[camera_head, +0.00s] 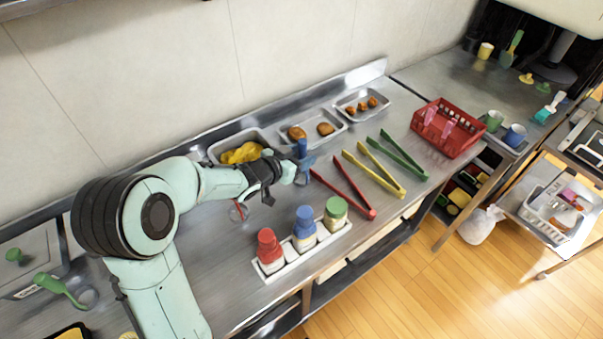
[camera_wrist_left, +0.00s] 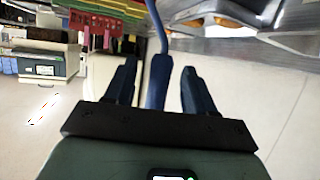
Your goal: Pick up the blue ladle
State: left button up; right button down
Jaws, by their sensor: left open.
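The ladle's lower part is partly hidden by the gripper in the head view. My right gripper is not in view.
Red tongs (camera_head: 345,195), yellow tongs (camera_head: 373,175) and green tongs (camera_head: 404,157) lie to the right. A holder with red, blue and green-capped bottles (camera_head: 305,230) stands in front. Food trays (camera_head: 340,136) line the back. A red basket (camera_head: 447,128) stands at the right end.

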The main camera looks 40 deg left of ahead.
pick_arm(q)
jog(key=shift+x, duration=0.95)
jog(key=shift+r, duration=0.1)
grip_shut()
jog(key=shift+r, duration=0.1)
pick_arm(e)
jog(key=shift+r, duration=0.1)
